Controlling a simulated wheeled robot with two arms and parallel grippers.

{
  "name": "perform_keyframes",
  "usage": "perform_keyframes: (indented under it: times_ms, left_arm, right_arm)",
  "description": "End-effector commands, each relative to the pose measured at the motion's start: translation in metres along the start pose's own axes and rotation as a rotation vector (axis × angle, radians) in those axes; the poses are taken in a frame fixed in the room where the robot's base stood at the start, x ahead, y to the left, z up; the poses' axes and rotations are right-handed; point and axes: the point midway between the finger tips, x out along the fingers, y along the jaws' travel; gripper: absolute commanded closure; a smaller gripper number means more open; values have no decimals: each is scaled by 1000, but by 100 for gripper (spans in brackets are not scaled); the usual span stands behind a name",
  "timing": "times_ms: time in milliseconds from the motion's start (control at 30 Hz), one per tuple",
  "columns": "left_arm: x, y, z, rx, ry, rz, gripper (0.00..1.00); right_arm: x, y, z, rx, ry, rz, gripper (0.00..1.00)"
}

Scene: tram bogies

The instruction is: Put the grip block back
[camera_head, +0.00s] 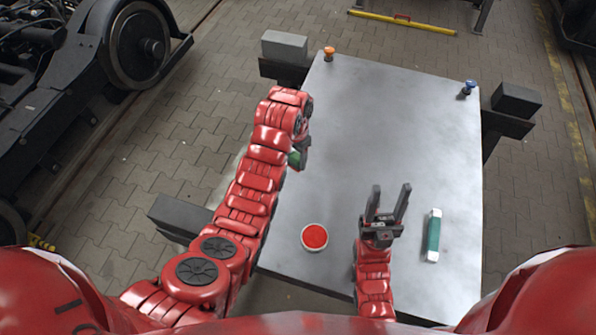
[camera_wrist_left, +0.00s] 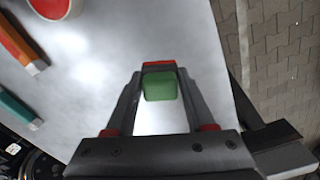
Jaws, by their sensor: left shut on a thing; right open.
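A small green block (camera_wrist_left: 160,87) is clamped between the fingertips of my left gripper (camera_wrist_left: 160,82), with a red edge showing just beyond it. In the head view the green block (camera_head: 294,159) shows under my left gripper (camera_head: 298,154), near the table's left edge; the fingers are mostly hidden there. Bare table shows around the block in the wrist view. My right gripper (camera_head: 388,190) is open and empty over the front part of the grey table (camera_head: 400,120). I cannot tell any marked place for the block.
A round red-topped, white-rimmed item (camera_head: 314,237) and a teal bar with white ends (camera_head: 433,235) are at the table's front. An orange-red bar (camera_wrist_left: 22,45) shows in the wrist view. Orange (camera_head: 329,53) and blue (camera_head: 468,88) knobs stand at the far corners. The table's middle is clear.

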Motion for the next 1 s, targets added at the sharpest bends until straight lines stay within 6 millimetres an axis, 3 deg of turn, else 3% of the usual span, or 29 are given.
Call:
perform_keyframes:
  times_ms: [133, 267, 300, 400, 1000]
  left_arm:
    - [14, 10, 4, 18, -2, -1, 98]
    - [40, 10, 4, 17, -1, -3, 98]
    - [36, 10, 4, 18, -5, -1, 98]
    - [52, 10, 6, 17, -8, 0, 98]
    - [102, 9, 4, 17, -3, -1, 98]
  right_arm:
    - [-4, 0, 1, 0, 0, 0, 50]
    - [-24, -1, 4, 0, 0, 0, 50]
    - [-10, 0, 2, 0, -1, 0, 50]
    - [1, 0, 0, 0, 0, 0, 50]
    - [18, 1, -3, 0, 0, 0, 50]
